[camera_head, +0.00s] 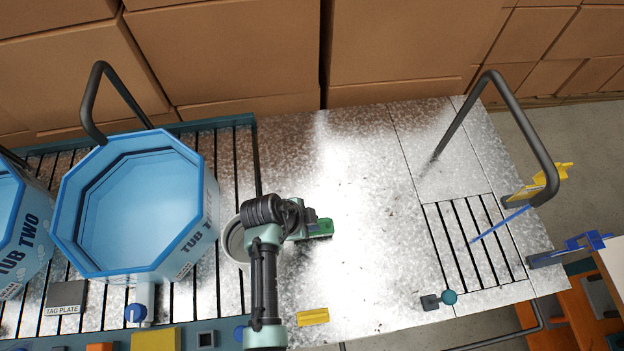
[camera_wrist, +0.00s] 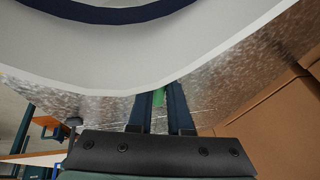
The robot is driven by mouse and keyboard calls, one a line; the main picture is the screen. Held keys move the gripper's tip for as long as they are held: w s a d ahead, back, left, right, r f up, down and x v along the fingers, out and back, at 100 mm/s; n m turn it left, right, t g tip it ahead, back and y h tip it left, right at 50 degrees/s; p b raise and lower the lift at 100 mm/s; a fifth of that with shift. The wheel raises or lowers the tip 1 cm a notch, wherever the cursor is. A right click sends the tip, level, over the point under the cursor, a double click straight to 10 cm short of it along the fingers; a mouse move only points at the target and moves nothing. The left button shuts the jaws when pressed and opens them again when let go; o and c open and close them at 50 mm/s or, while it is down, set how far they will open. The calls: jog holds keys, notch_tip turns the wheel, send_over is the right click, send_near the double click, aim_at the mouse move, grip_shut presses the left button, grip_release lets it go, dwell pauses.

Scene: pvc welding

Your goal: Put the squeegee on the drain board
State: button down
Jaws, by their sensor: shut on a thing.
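My gripper (camera_head: 308,226) is over the left part of the metal table, pointing right in the head view. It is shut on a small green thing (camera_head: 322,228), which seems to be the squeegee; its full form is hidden. In the wrist view a strip of the green thing (camera_wrist: 159,97) shows between the two dark blue fingers (camera_wrist: 168,108). The slotted drain board (camera_head: 462,240) is at the table's right end, well apart from my gripper. A thin blue rod (camera_head: 500,225) shows across the drain board's right part.
A pale round rim (camera_head: 232,243) is under my wrist. A blue tub (camera_head: 205,205) stands at the left. A dark hoop (camera_head: 535,160) rises by the drain board. A teal knob (camera_head: 449,297) is at its front edge. The mid table is clear.

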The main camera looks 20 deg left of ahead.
jog(key=shift+f, duration=0.2)
jog(key=c, duration=0.8)
grip_release()
jog(key=shift+c, duration=0.2)
jog(key=v, duration=1.2)
jog(key=shift+r, duration=0.15)
